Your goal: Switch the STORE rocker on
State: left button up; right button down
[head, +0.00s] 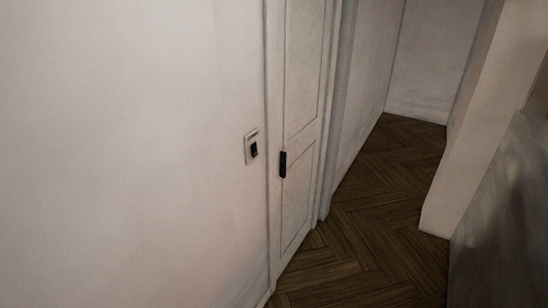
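A small pale wall plate with a dark rocker (254,149) is on the white wall, just left of the door frame. A marking at the plate's top is too small to read, so I cannot tell whether it says STORE. Which way the rocker is tipped is also too small to tell. Neither of my grippers shows in the head view.
A white panelled door (303,120) with a black handle (283,164) stands right of the plate and looks closed. A dark herringbone wood floor (375,220) runs clear past it. A pale wall end (480,130) and a grey surface (505,215) bound the right side.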

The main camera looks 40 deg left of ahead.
aim_at(255, 149)
jog(key=i, duration=1.25)
jog(key=u, duration=3.25)
